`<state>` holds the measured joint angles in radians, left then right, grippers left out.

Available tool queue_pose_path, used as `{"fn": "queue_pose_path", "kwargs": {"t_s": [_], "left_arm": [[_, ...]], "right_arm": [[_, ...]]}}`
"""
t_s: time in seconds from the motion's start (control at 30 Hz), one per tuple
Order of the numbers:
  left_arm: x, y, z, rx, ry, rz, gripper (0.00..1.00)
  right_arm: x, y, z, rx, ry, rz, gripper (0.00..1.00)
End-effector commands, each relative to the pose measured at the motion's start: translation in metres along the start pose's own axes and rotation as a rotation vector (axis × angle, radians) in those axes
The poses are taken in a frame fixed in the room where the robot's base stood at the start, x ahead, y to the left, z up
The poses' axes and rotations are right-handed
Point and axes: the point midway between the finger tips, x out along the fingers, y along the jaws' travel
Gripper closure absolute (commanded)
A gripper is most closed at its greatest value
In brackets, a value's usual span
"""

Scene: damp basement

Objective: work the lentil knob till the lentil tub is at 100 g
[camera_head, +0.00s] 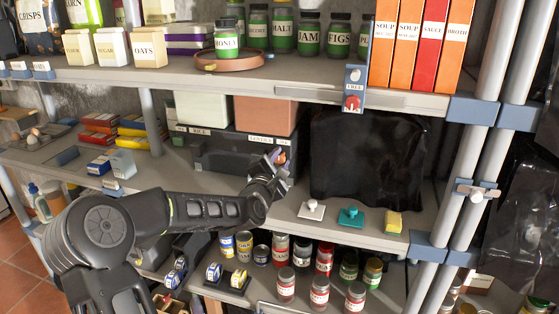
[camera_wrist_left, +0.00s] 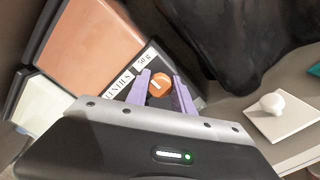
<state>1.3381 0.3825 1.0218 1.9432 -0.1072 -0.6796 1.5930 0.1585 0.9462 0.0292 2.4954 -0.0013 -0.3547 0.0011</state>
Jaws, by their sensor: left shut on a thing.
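The dispenser (camera_head: 225,150) is a dark box on the middle shelf with a pale hopper for rice and an orange-pink lentil hopper (camera_head: 262,115). My left gripper (camera_head: 277,158) is at its right front. In the left wrist view the purple fingers (camera_wrist_left: 160,90) are closed around the orange lentil knob (camera_wrist_left: 159,84), which bears a white mark. A label (camera_wrist_left: 128,75) beside it reads LENTILS and seems to read 50 g. The lentil tub and its contents cannot be made out; my arm covers the area below the knob. My right gripper is out of view.
A black plastic sheet (camera_head: 365,160) hangs just right of the dispenser. A white knobbed plate (camera_head: 312,209), a teal one (camera_head: 350,217) and a yellow sponge (camera_head: 393,223) lie along the shelf's front. Several jars (camera_head: 320,290) stand below.

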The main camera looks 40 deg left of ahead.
Motion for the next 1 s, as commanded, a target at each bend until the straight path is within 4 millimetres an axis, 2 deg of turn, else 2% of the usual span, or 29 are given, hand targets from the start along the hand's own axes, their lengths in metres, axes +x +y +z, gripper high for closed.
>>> {"fn": "queue_pose_path", "kwargs": {"t_s": [0.27, 0.57, 1.0], "left_arm": [[0.000, -0.001, 0.000, 0.025, -0.001, 0.000, 1.00], [0.000, -0.002, 0.000, 0.157, -0.002, 0.001, 1.00], [0.000, -0.005, -0.001, 0.538, -0.003, 0.005, 1.00]], "right_arm": [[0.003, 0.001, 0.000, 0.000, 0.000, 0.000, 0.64], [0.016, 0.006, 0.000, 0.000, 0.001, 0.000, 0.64], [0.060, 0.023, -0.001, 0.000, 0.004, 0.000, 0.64]]}}
